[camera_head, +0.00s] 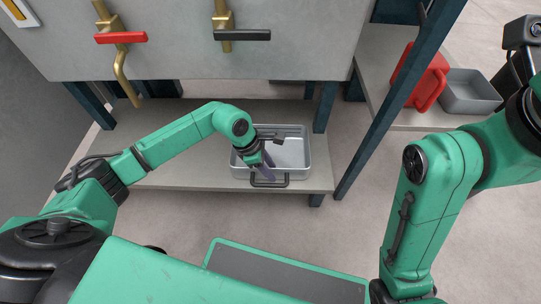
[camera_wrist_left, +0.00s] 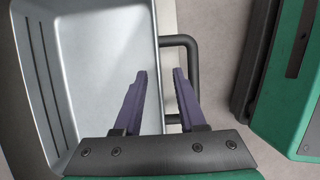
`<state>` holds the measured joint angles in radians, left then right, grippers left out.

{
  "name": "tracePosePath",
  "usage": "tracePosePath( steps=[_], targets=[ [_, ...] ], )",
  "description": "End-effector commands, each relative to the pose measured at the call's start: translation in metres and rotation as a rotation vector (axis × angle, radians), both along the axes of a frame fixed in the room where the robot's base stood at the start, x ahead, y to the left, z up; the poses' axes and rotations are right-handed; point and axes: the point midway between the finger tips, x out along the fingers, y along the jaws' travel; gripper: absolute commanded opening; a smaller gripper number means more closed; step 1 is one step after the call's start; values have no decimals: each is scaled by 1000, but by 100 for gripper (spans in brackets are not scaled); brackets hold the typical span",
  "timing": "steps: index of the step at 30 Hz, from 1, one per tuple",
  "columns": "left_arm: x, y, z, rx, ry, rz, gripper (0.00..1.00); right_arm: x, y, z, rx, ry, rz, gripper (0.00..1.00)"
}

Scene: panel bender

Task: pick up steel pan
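The steel pan (camera_head: 292,156) sits on the low shelf in the head view, a silver rectangular pan with a dark handle (camera_head: 269,183) on its near side. My left gripper (camera_head: 267,167) is over the pan's near side by that handle. In the left wrist view the pan (camera_wrist_left: 97,50) fills the left, and the handle (camera_wrist_left: 193,65) stands out from its right wall. My left gripper (camera_wrist_left: 160,72) is open there, one purple finger on each side of the pan's rim. Whether the fingers touch the rim cannot be told. My right gripper is out of view.
The grey shelf (camera_head: 200,168) under the machine carries the pan and has free room to its left. A dark blue post (camera_head: 397,95) stands right of it. A red container (camera_head: 432,85) and grey bin (camera_head: 468,92) are on the right shelf. Brass-mounted handles (camera_head: 241,34) hang above.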

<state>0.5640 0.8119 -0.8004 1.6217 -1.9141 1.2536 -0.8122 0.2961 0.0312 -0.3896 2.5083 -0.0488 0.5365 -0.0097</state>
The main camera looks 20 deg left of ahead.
Motion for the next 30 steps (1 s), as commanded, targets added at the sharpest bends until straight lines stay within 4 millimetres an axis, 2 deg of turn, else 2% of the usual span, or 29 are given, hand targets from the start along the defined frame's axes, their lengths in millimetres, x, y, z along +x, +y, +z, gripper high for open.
tracePosePath(
  steps=[10,11,13,14,30],
  targets=[
    [0,0,-2,0,0,0,40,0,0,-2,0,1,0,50],
    [0,0,-2,0,0,0,32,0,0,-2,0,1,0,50],
    [0,0,-2,0,0,0,6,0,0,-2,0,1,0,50],
    [0,0,-2,0,0,0,0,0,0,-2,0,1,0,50],
    [0,0,-2,0,0,0,0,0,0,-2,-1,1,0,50]
  ],
)
